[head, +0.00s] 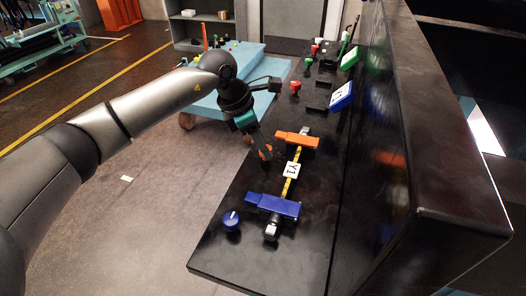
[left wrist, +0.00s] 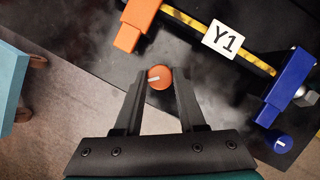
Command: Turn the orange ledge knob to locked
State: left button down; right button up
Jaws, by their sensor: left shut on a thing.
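The orange ledge knob (head: 265,153) sits on the black ledge (head: 240,212), beside the orange clamp block (head: 297,140). In the left wrist view the knob (left wrist: 159,77) is round with a pale mark on its top. My left gripper (head: 262,150) reaches down to it from the upper left. In the left wrist view its fingertips (left wrist: 159,78) stand on both sides of the knob, shut on it. My right gripper is in neither view.
A blue knob (head: 232,220) sits near the ledge's front. Green, red and white fittings stand farther back. A light-blue cart (head: 205,108) stands left of the ledge.

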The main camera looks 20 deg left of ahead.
pick_arm(q)
jog(key=m+b, duration=0.1)
jog(key=m+g+b, duration=0.1)
jog(key=m, duration=0.2)
jog(key=shift+w+m+g+h+b, duration=0.25)
jog(key=shift+m+g+h+b, duration=0.05)
jog(key=shift+g+b, duration=0.1)
jog(key=shift+m+g+b, duration=0.7)
jog(key=shift+m+b, duration=0.2)
jog(key=shift+m, duration=1)
jog(key=c, duration=0.5)
grip_release()
jog(key=p+v, duration=0.1)
jog(key=v, duration=1.4)
jog(key=shift+r+p, duration=0.2)
jog(key=shift+p, duration=0.1)
jog(key=shift+w, duration=0.1)
